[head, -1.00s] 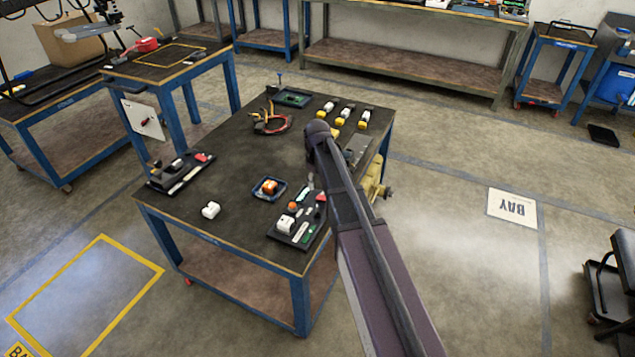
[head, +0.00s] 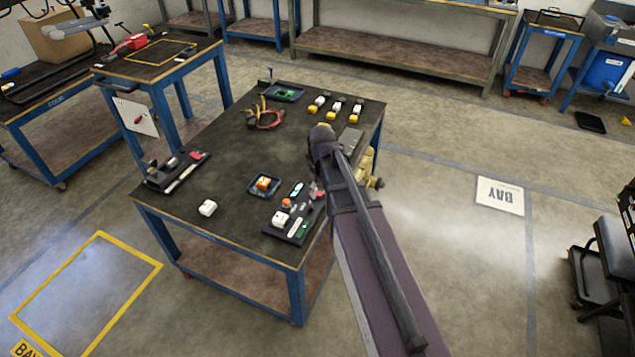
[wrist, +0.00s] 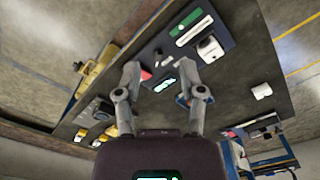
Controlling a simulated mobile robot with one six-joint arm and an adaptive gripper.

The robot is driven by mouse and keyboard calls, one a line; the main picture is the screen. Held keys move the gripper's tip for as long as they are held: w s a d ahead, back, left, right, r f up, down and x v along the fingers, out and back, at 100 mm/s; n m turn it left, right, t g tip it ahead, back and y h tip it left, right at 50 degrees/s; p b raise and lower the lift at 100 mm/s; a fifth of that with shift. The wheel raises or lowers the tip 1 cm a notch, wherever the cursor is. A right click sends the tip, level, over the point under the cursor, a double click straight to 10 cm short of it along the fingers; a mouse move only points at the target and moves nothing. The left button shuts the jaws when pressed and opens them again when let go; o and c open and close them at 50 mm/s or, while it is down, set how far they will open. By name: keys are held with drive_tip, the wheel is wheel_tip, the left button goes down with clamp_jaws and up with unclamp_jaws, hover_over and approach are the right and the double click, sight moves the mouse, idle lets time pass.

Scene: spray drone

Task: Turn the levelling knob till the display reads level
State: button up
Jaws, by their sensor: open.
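A small dark unit with a lit cyan display (wrist: 165,84) lies on the table between the fingers of my gripper (wrist: 158,66) in the wrist view. The reading is too small to make out. A red-pink part (wrist: 146,74) shows beside it, near the left finger; I cannot tell whether it is the levelling knob. My gripper is open, with nothing between its fingertips that I can see held. In the head view, the display unit (head: 297,189) seems to lie near the table's right edge, and my arm hides the gripper.
The table (head: 230,145) holds a black tray of tools (head: 270,228), a white block (head: 207,208), a blue tray with an orange part (head: 255,191), red cables (head: 269,121) and several yellow-white bottles (head: 337,110). The table's middle is clear. A yellow part (head: 366,172) is at the right edge.

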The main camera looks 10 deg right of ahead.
drive_tip(key=s+d+r+m+p, duration=0.1)
drive_tip(key=s+r+m+p, duration=0.1)
drive_tip(key=s, duration=0.8)
drive_tip(key=shift+s+r+p, duration=0.15)
drive_tip(key=shift+r+p, duration=0.65)
drive_tip(key=shift+r, duration=0.15)
drive_tip(key=shift+s+r, duration=0.2)
drive_tip(key=shift+s, duration=0.25)
idle(1.1)
